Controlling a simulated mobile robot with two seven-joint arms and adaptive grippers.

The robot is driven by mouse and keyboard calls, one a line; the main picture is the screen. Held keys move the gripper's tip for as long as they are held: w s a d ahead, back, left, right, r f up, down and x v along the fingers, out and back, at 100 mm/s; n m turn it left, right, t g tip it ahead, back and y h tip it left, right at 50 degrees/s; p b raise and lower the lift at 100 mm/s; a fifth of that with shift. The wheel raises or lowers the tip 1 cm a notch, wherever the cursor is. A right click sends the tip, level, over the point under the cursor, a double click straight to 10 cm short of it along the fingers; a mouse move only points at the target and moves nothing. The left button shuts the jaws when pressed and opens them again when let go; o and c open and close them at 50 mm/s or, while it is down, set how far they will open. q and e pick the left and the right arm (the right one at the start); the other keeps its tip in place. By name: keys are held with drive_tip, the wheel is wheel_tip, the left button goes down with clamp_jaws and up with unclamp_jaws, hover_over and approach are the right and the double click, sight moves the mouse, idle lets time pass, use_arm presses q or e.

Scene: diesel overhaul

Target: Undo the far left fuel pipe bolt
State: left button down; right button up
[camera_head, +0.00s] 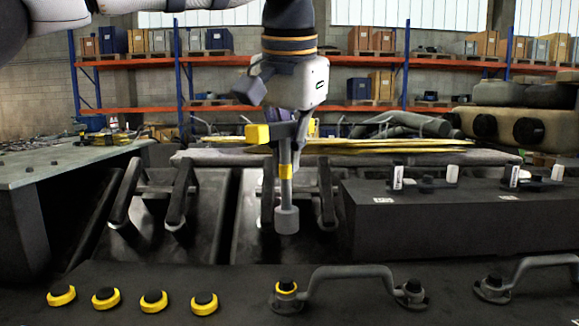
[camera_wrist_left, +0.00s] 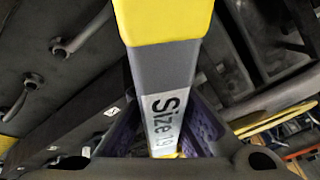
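My left gripper (camera_head: 300,120) is shut on a socket wrench (camera_head: 286,190) with a yellow and grey handle, which hangs upright. Its handle reads "Size 19" in the left wrist view (camera_wrist_left: 165,115), between the fingers. The grey socket (camera_head: 287,220) is in the air, apart from any bolt. In the head view it appears above the dark bolt (camera_head: 286,285) with a yellow ring at the left end of a grey fuel pipe (camera_head: 350,271). The pipe's right end has a dark bolt (camera_head: 412,287) without a yellow ring. My right gripper is not in view.
Several dark bolts with yellow rings (camera_head: 105,298) stand in a row at the front left. Another pipe (camera_head: 540,264) is at the right. A dark raised block (camera_head: 450,220) carries small fittings behind. Rocker-like arms (camera_head: 180,200) stand behind the front ledge.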

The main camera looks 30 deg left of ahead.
use_arm(q)
drive_tip(key=s+d, duration=0.1)
drive_tip(key=s, duration=0.1)
drive_tip(key=s+d, duration=0.1)
drive_tip(key=s, duration=0.1)
drive_tip(key=s+d, duration=0.1)
drive_tip(key=s, duration=0.1)
drive_tip(key=shift+d, duration=0.3)
